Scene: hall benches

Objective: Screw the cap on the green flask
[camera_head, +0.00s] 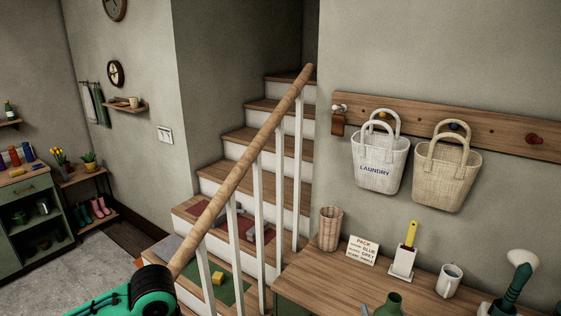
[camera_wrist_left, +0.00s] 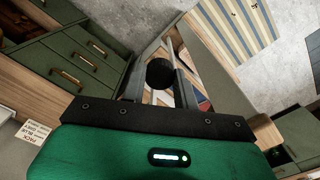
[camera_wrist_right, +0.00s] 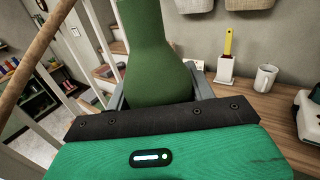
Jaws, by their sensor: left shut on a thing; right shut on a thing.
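The green flask (camera_wrist_right: 158,72) stands between the fingers of my right gripper (camera_wrist_right: 162,92), which is shut on its wide body. Its neck runs out of the top of the right wrist view. In the head view only the flask's upper part (camera_head: 392,302) shows at the bottom edge, with a bit of grey finger beside it. A round black cap (camera_wrist_left: 160,73) is between the fingers of my left gripper (camera_wrist_left: 160,82), which is shut on it. The cap is apart from the flask. My left fingers are not seen in the head view.
The wooden bench (camera_head: 325,277) carries a wicker cup (camera_head: 330,229), a sign (camera_head: 362,250), a yellow-handled brush in a white holder (camera_head: 403,262) and a white mug (camera_head: 449,281). A stair railing (camera_head: 245,165) rises left of the bench. Bags hang on the wall.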

